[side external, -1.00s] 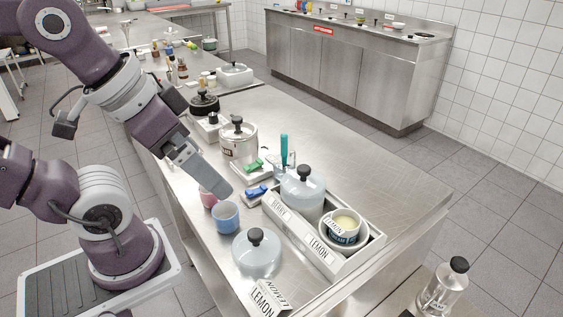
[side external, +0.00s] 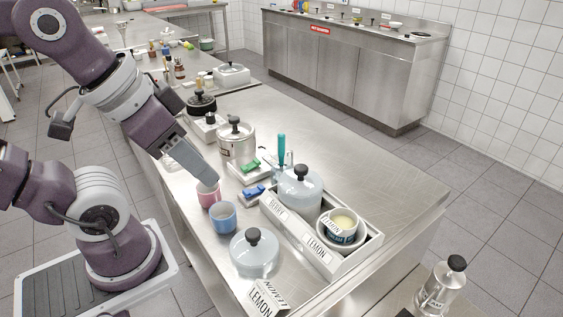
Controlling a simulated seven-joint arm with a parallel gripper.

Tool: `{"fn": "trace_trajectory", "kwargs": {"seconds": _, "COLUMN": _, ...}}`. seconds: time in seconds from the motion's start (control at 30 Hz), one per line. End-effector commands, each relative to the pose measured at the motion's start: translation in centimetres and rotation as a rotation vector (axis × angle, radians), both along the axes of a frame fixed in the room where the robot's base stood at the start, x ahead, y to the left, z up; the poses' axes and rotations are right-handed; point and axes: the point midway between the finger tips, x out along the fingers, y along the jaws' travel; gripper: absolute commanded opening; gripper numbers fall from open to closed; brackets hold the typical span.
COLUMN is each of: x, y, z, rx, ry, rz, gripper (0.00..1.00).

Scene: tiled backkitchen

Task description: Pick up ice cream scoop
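An upright teal handle (side external: 281,148) stands behind the white crate, its lower end in or behind a clear container; it may be the ice cream scoop, but its head cannot be made out. A green item (side external: 249,165) and a blue item (side external: 253,191) lie on small light trays to its left; both are too small to identify surely. My gripper (side external: 210,180) points down to the right, just above the pink cup (side external: 208,196), left of the teal handle and apart from it. Its fingers show edge-on, so their opening is hidden. I see nothing held.
A blue cup (side external: 222,217) and a domed lid (side external: 255,254) stand in front. A steel pot (side external: 237,142) stands behind.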

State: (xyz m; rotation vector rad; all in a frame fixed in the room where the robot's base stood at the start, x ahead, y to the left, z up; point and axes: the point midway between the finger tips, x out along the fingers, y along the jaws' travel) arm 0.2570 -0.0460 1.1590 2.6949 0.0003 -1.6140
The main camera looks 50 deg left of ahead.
Motion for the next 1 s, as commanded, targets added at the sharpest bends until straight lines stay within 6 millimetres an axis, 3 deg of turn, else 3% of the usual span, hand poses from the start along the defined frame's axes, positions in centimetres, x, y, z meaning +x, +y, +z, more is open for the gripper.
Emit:
{"fn": "trace_trajectory", "kwargs": {"seconds": 0.07, "x": 0.6, "y": 0.1, "z": 0.3, "rx": -0.017, "ry": 0.011, "rz": 0.032, "gripper": 0.40}}
{"fn": "trace_trajectory", "kwargs": {"seconds": 0.13, "x": 2.5, "y": 0.6, "z": 1.1, "rx": -0.071, "ry": 0.053, "rz": 0.140, "gripper": 0.40}}
{"fn": "trace_trajectory", "kwargs": {"seconds": 0.27, "x": 9.8, "y": 3.1, "z": 2.1, "rx": -0.217, "ry": 0.175, "rz": 0.543, "gripper": 0.40}}
{"fn": "trace_trajectory", "kwargs": {"seconds": 0.4, "x": 18.0, "y": 7.3, "z": -0.6, "rx": -0.297, "ry": 0.273, "rz": 1.035, "gripper": 0.40}}
{"fn": "trace_trajectory", "kwargs": {"seconds": 0.5, "x": 21.9, "y": 10.0, "z": -3.6, "rx": -0.302, "ry": 0.296, "rz": 1.312, "gripper": 0.40}}
{"fn": "trace_trajectory", "kwargs": {"seconds": 0.67, "x": 24.5, "y": 12.2, "z": -6.5, "rx": -0.290, "ry": 0.294, "rz": 1.526, "gripper": 0.40}}
{"fn": "trace_trajectory", "kwargs": {"seconds": 1.0, "x": 24.7, "y": 13.0, "z": -11.7, "rx": -0.287, "ry": 0.295, "rz": 1.556, "gripper": 0.40}}
